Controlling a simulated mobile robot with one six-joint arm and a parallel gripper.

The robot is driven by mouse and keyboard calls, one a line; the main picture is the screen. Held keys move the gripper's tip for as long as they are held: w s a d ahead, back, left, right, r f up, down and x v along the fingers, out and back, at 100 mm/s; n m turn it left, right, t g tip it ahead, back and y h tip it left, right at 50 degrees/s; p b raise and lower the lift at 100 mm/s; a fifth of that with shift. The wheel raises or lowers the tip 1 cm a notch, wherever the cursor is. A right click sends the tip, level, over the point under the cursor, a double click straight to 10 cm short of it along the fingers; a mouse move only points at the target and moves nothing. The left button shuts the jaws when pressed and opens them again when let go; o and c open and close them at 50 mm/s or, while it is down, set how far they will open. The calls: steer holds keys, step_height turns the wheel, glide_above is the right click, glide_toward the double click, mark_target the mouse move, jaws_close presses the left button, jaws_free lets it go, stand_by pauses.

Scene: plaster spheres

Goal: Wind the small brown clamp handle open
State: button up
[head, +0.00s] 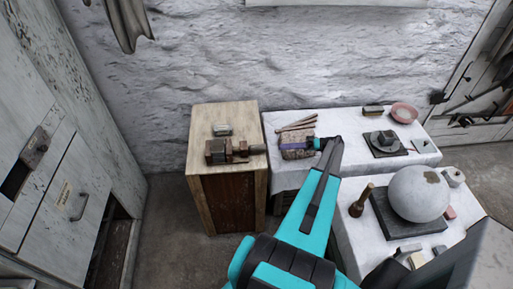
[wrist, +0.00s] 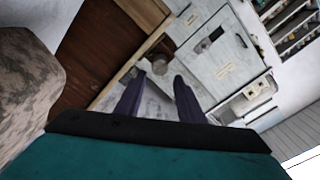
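A small brown clamp (head: 216,152) lies on top of a wooden cabinet (head: 247,116). Its handle (head: 257,149) sticks out to the right, toward the cabinet's right edge. My gripper (head: 285,146) reaches in from the right with dark purple fingers, level with the handle and seemingly a short gap away from it. In the wrist view the two fingers (wrist: 158,82) are spread apart with nothing held. The handle's round greyish end (wrist: 160,66) shows just beyond and between the fingertips. Contact cannot be seen. Most of the clamp body is hidden behind the handle there.
A small pale block (head: 222,130) lies behind the clamp. To the right, a white-covered table (head: 285,121) holds sticks, a rough block (head: 296,153) near my fingers and a pink bowl (head: 404,113). A nearer table holds a plaster sphere (head: 419,194). Grey cupboards stand left.

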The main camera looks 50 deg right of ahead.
mark_target(257, 148)
steer(key=shift+w+a+f+b, duration=0.2)
steer(key=shift+w+b, duration=0.05)
steer(key=shift+b, duration=0.85)
steer(key=b+x, duration=0.2)
steer(key=b, duration=0.4)
steer(key=shift+a+b, duration=0.1)
steer(key=shift+b, duration=0.25)
steer(key=b, duration=0.4)
steer(key=w+b, duration=0.1)
steer(key=b, duration=0.2)
steer(key=shift+w+a+b, duration=0.1)
steer(key=shift+a+b, duration=0.2)
steer(key=shift+b, duration=0.1)
steer(key=b+x, duration=0.1)
steer(key=b, duration=0.6)
steer(key=shift+a+b, duration=0.35)
steer(key=shift+b, duration=0.05)
steer(key=b+x, duration=0.2)
steer(key=b, duration=0.7)
steer(key=shift+w+a, duration=0.2)
steer(key=shift+w, duration=0.05)
steer(key=shift+x, duration=2.8)
steer(key=shift+r, duration=0.15)
steer(key=shift+c, duration=0.3)
steer(key=c, duration=0.7)
